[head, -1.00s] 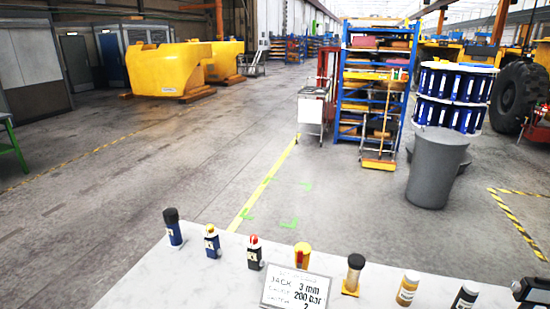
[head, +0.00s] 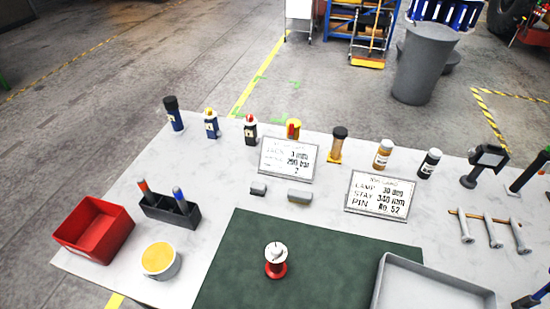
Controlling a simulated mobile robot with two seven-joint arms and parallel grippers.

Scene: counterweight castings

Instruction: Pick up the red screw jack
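The red screw jack (head: 276,269) stands upright on the dark green mat (head: 232,264) near the bottom middle of the head view. It has a round red base and a white upper part with a small dark tip on top. Nothing touches it apart from the mat. Neither of my grippers shows in the head view.
A red bin (head: 94,229), a black holder (head: 170,208) with two markers and a yellow-filled tub (head: 160,260) stand left of the mat. A grey tray (head: 430,289) lies right. Two small grey blocks, sign cards (head: 380,195) and several bottles stand behind.

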